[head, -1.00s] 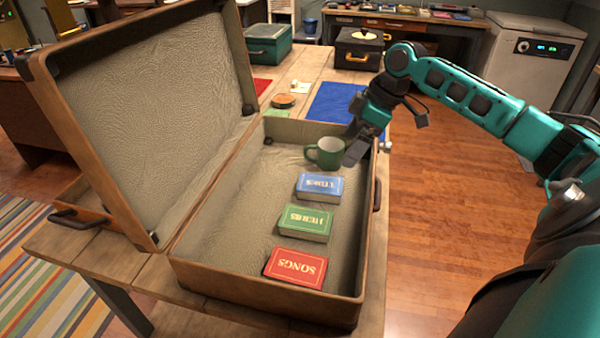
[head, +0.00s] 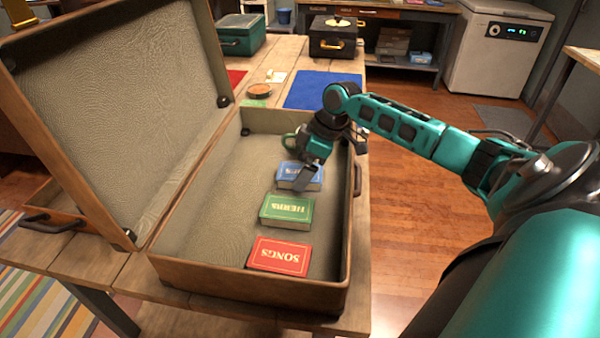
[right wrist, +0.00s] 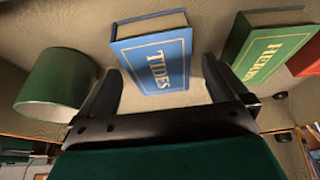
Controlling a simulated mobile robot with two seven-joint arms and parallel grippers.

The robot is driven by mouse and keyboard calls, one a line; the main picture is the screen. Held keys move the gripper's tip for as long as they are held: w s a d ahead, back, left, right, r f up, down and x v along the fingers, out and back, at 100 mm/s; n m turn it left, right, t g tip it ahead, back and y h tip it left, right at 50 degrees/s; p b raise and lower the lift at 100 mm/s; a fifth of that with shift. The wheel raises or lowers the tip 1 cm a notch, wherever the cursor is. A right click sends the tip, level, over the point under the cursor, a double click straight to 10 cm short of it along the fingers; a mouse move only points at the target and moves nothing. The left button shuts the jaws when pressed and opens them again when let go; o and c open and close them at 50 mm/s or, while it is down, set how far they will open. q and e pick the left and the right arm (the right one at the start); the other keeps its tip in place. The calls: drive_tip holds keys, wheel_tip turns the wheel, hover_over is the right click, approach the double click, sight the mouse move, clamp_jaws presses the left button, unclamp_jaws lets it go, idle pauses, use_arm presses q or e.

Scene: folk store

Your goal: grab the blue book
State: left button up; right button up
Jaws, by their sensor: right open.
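The blue book (head: 288,170), titled TIDES, lies flat in the open suitcase (head: 250,287), at the far end of a row of books. My right gripper (head: 304,178) is over it in the head view and hides part of it. In the right wrist view the blue book (right wrist: 155,58) shows between and beyond the two open fingers (right wrist: 160,68). The jaws are empty. I cannot tell how much height separates the fingertips from the book. My left gripper is not in view.
A green book (head: 287,211) and a red book (head: 280,256) lie nearer in the suitcase. A green mug (head: 289,142) stands just beyond the blue book, partly hidden by my gripper; it shows larger in the wrist view (right wrist: 55,85). The suitcase walls surround them.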

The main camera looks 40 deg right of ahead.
drive_tip(key=shift+w+f, duration=0.1)
drive_tip(key=shift+f, duration=0.25)
drive_tip(key=shift+a+f+p, duration=0.1)
drive_tip(key=shift+f+p, duration=0.15)
drive_tip(key=shift+p, duration=0.05)
idle(0.4)
drive_tip(key=c, duration=1.1)
